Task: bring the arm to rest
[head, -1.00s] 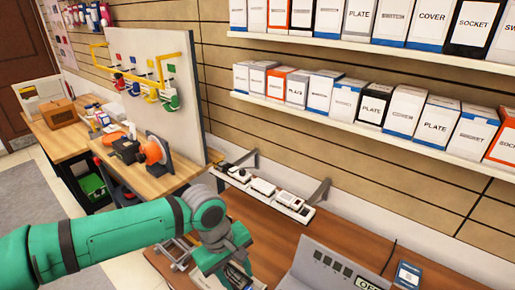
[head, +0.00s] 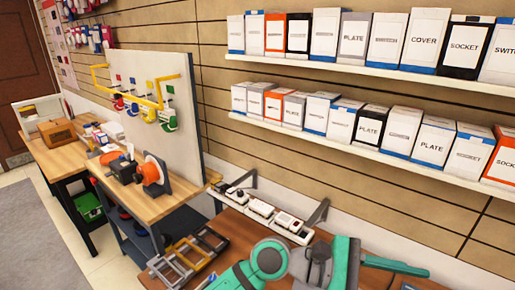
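My green and grey arm reaches in from the bottom edge and lies bent over the front of the brown counter (head: 232,228). Its rounded joint is right of a small metal rack (head: 188,258). Its far end, which I take to be my gripper (head: 390,265), points right near the bottom edge and is partly cut off. I cannot make out its two fingers, so whether it is open or shut does not show. I see no object held.
A row of white sockets (head: 262,213) lies along the counter's back. Two shelves (head: 370,150) of boxes run along the wall. A workbench (head: 150,205) with an orange and black tool (head: 150,172) and an upright board (head: 160,115) stands left. The floor (head: 35,240) at the left is clear.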

